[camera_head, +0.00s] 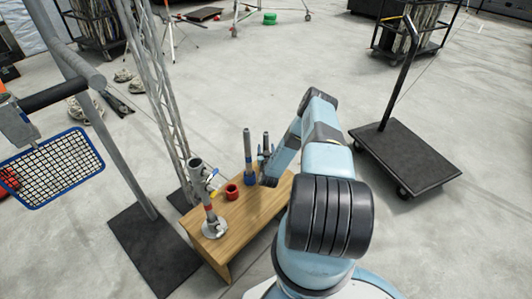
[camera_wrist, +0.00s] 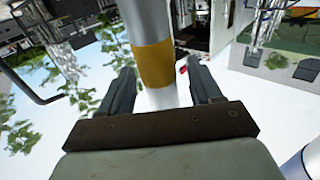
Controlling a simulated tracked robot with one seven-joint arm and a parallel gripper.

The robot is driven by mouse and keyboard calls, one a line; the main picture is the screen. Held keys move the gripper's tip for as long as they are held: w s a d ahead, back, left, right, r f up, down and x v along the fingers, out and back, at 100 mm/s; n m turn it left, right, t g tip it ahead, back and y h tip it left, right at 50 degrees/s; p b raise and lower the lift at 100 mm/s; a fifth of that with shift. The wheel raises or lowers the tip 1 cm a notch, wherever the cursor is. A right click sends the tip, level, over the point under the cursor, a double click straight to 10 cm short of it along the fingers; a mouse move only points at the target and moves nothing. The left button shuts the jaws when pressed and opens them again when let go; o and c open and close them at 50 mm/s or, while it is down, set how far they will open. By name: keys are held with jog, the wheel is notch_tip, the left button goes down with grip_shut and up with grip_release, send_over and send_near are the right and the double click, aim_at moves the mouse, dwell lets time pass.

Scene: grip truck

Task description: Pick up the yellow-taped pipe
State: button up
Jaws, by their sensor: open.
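The yellow-taped pipe (camera_wrist: 145,20) is a grey-white pipe with a yellow band (camera_wrist: 154,64), seen large in the wrist view. My gripper (camera_wrist: 160,74) is open, with one dark finger on each side of the pipe in the picture. The pipe's lower part runs behind the palm's edge. I cannot tell how deep it sits between the fingers. In the head view, the gripper end of my arm (camera_head: 268,165) is over the right side of a wooden bench (camera_head: 250,222), beside upright grey pipes. No yellow band can be made out on those pipes there.
On the bench stand a grey pipe in a blue base (camera_head: 247,150), a red ring (camera_head: 232,191) and a flanged pipe with red tape (camera_head: 211,213). A lattice truss (camera_head: 155,75) stands close behind on the left. A flat black cart (camera_head: 405,155) is at right.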

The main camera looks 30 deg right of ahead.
jog(key=shift+w, duration=0.25)
jog(key=shift+c, duration=0.4)
jog(key=c, duration=1.1)
